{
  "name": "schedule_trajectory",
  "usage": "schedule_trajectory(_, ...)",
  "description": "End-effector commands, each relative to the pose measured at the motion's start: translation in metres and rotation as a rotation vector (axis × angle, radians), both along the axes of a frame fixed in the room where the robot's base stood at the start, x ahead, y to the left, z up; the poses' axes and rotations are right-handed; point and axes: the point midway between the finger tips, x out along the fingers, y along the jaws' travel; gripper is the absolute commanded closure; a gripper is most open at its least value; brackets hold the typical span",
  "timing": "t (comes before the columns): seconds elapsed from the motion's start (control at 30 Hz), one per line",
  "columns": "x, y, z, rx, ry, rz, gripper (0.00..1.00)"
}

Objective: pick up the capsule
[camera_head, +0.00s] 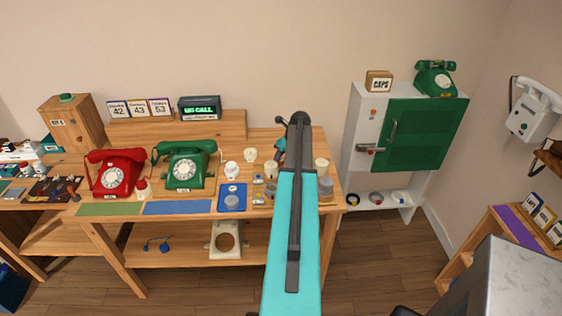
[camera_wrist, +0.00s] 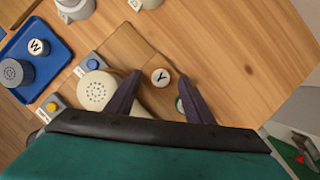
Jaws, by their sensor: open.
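In the wrist view, a round cream capsule (camera_wrist: 97,90) with a ring of small holes lies left of my gripper's left finger. A grey perforated capsule (camera_wrist: 14,73) is on the blue tray (camera_wrist: 57,44) at the far left. I cannot tell which of them the task means. My gripper (camera_wrist: 159,77) is open, with its two dark fingers apart and nothing held. A small white disc marked Y (camera_wrist: 160,77) shows between the fingertips on a brown mat (camera_wrist: 128,46).
A blue-button block (camera_wrist: 92,65) and a yellow-button block (camera_wrist: 52,106) stand beside the cream capsule. A disc marked W (camera_wrist: 38,47) is on the tray. Red (camera_head: 117,172) and green (camera_head: 185,165) telephones stand left on the bench. Bare wood lies right of the mat.

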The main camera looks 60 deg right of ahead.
Motion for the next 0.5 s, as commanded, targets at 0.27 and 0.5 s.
schedule_trajectory(0.27,-0.0007,-0.0002,0.0001,0.0,0.0,-0.001,0.52)
schedule_trajectory(0.5,-0.001,-0.0004,0.0001,0.0,0.0,-0.001,0.71)
